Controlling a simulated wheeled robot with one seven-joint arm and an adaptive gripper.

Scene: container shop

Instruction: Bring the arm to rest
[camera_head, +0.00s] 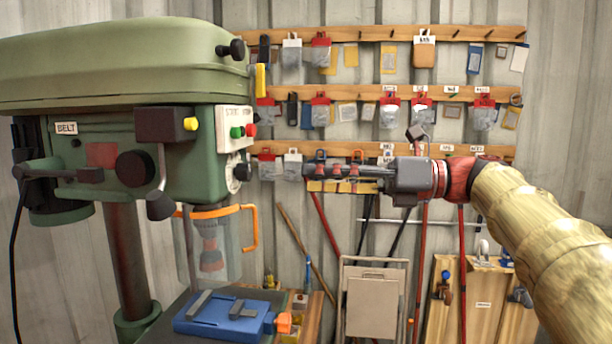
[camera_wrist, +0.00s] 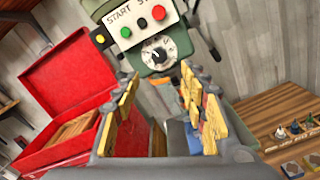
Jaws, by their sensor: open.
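My gripper (camera_head: 312,172) is held out level in front of the pegboard wall, pointing left toward the green drill press (camera_head: 80,130). Its tips are apart from the drill press head, just right of it in the head view. In the wrist view my gripper (camera_wrist: 160,88) shows two spread fingers with worn yellow pads and nothing held between them. Beyond the fingers is the drill press control box (camera_wrist: 135,22) with green and red buttons and a dial. My arm, in a tan sleeve, reaches in from the right.
A blue vise (camera_head: 225,318) sits on the drill press table below a clear guard (camera_head: 215,255) with an orange frame. Wooden rails (camera_head: 345,94) with hanging packets line the wall. A folded step stool (camera_head: 374,300) stands below. A red toolbox (camera_wrist: 75,75) is left in the wrist view.

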